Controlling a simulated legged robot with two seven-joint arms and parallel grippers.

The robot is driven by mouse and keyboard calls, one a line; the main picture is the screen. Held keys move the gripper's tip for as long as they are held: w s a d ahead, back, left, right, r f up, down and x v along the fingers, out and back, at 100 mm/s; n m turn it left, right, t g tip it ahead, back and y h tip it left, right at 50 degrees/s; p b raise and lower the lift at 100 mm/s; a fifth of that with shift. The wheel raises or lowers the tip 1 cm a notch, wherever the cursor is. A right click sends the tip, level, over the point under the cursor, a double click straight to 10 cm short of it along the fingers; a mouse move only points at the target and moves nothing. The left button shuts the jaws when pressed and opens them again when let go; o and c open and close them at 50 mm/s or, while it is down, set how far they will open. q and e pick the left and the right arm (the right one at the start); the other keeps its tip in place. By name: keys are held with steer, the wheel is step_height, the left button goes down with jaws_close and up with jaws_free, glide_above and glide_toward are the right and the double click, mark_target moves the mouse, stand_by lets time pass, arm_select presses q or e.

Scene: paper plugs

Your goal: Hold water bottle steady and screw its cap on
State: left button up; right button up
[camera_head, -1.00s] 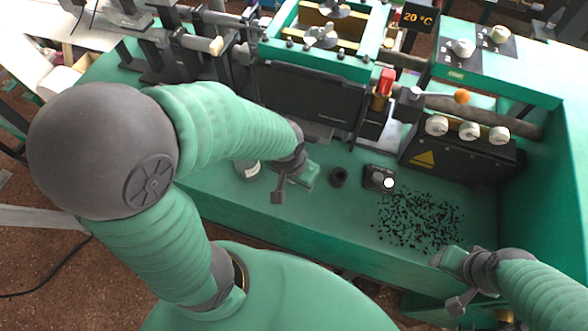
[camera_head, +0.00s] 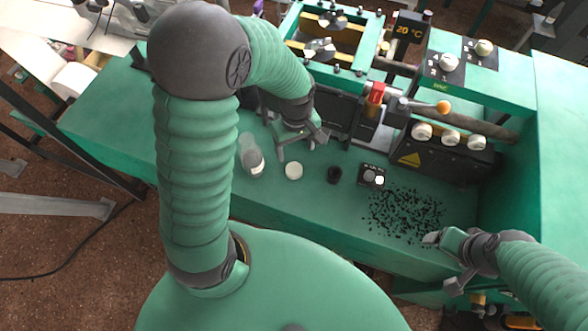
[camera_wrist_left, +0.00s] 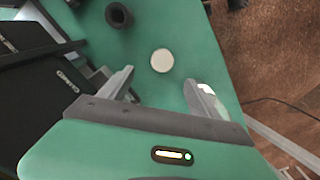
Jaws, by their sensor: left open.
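The water bottle (camera_head: 252,158) is a small clear bottle with a white label on the green bench, left of my left gripper. A round whitish disc, seemingly the cap (camera_head: 293,171), lies flat on the bench to the bottle's right. In the left wrist view the cap (camera_wrist_left: 162,60) lies just beyond the fingertips, between their lines. My left gripper (camera_head: 302,146) is open and empty, behind the cap in the head view; it also shows in the left wrist view (camera_wrist_left: 160,80). My right gripper (camera_head: 441,264) has its fingers apart and empty at the bench's front right.
A dark hollow cylinder (camera_head: 334,174) and a small black box (camera_head: 372,177) with a white knob stand right of the cap. Black flecks (camera_head: 405,211) cover the bench near my right gripper. Machinery with a red-topped lever (camera_head: 376,93) lines the back.

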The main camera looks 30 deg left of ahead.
arm_select(q)
glide_above(294, 169)
steer(key=f, duration=0.6)
steer(key=shift+w+d, duration=0.1)
steer(key=shift+w, duration=0.2)
steer(key=shift+f, duration=0.15)
steer(key=f, duration=0.4)
steer(key=shift+s+f+b, duration=0.25)
steer(key=shift+f+b, duration=0.05)
steer(key=shift+f, duration=0.3)
steer(key=shift+c, duration=0.2)
steer(key=c, duration=1.4)
steer(key=shift+o, duration=0.2)
